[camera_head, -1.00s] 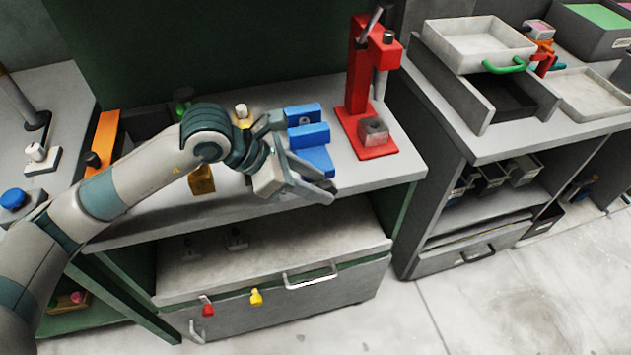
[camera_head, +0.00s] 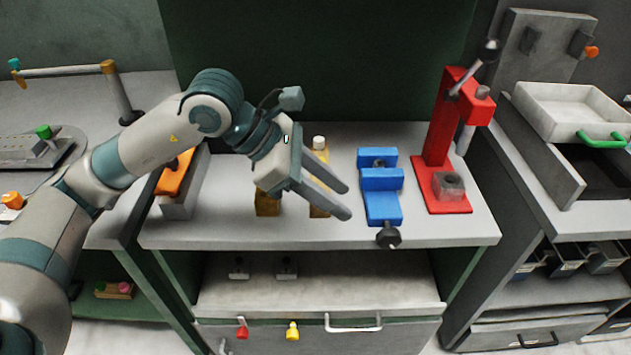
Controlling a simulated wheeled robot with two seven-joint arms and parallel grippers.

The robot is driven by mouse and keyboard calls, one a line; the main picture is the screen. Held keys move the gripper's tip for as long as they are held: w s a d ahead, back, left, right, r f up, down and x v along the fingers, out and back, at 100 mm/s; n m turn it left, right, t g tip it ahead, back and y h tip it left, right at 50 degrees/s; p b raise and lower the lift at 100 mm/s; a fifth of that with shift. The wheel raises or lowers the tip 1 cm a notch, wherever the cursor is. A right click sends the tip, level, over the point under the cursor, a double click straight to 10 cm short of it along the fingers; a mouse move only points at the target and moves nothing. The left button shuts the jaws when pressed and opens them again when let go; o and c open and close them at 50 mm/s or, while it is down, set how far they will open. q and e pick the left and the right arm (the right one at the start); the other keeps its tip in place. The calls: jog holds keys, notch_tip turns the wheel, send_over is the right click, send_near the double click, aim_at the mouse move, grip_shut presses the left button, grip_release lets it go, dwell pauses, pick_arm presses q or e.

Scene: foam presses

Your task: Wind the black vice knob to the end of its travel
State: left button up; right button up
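The blue vice (camera_head: 381,182) stands on the grey bench top, right of my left gripper. Its black knob (camera_head: 388,236) sticks out at the near end, over the bench's front edge. My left gripper (camera_head: 345,201) is open and empty, with its two long fingers apart and pointing right and toward me. The fingertips are a short way left of the vice and touch neither the vice nor the knob. My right gripper is not in view.
A red press (camera_head: 437,150) with a lever stands right of the vice. An amber bottle (camera_head: 319,149) with a white cap is partly behind my gripper. An orange-topped block (camera_head: 176,173) lies to the left. A drawer with a pale handle (camera_head: 353,327) is below. The bench front near the knob is clear.

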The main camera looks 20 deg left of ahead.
pick_arm(q)
jog(key=shift+v, duration=2.3)
